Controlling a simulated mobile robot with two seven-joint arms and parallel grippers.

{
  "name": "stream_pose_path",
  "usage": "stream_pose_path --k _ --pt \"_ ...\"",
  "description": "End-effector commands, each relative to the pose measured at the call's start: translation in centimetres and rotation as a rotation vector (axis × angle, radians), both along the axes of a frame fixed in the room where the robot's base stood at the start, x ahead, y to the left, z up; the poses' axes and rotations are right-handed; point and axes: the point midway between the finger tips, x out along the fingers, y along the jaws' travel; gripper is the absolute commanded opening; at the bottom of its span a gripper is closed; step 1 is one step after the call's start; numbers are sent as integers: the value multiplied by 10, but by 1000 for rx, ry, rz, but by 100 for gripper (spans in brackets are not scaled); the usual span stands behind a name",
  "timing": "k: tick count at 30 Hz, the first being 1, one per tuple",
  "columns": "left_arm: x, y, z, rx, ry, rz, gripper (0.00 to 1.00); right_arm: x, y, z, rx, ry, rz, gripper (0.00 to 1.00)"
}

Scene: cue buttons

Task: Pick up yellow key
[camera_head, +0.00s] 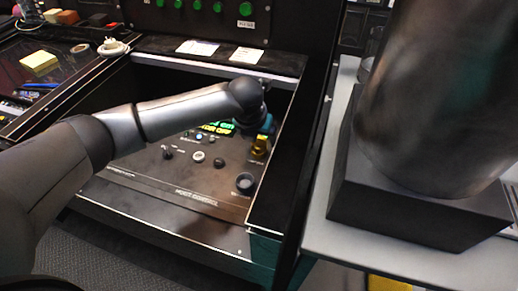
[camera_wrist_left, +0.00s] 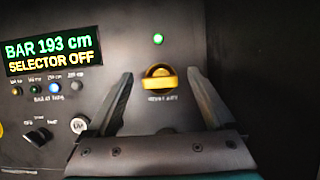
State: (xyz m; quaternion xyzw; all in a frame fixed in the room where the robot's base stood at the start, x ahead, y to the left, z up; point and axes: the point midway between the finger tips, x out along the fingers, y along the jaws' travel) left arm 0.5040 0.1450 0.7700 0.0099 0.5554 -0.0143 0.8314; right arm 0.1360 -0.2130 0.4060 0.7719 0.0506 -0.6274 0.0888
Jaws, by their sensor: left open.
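The yellow key (camera_head: 259,145) sits on the sloped black control panel, near its right side. In the left wrist view the yellow key (camera_wrist_left: 159,78) is a knob-like piece on a yellow round base, with its bar lying level. My left gripper (camera_head: 267,125) is just above and behind the key in the head view. In the left wrist view its two fingers (camera_wrist_left: 160,74) are spread, one to each side of the key in the picture. The fingers appear empty; the remaining distance to the key is hard to tell. My right gripper does not show.
A lit display (camera_wrist_left: 48,52) reads "BAR 193 cm" and "SELECTOR OFF". A green light (camera_wrist_left: 158,38) glows above the key. Several small knobs sit left of it. A grey tabletop (camera_head: 400,265) stands at right.

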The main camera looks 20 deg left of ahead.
Motion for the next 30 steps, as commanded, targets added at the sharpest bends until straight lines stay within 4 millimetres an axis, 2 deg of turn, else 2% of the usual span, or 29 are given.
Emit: stream_pose_path --k 3,12,30 --pt "2 0 -5 1 1 0 88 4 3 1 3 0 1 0" --pt "2 0 -6 0 0 0 88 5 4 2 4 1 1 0" --pt "2 0 -5 0 0 0 20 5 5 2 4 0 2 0"
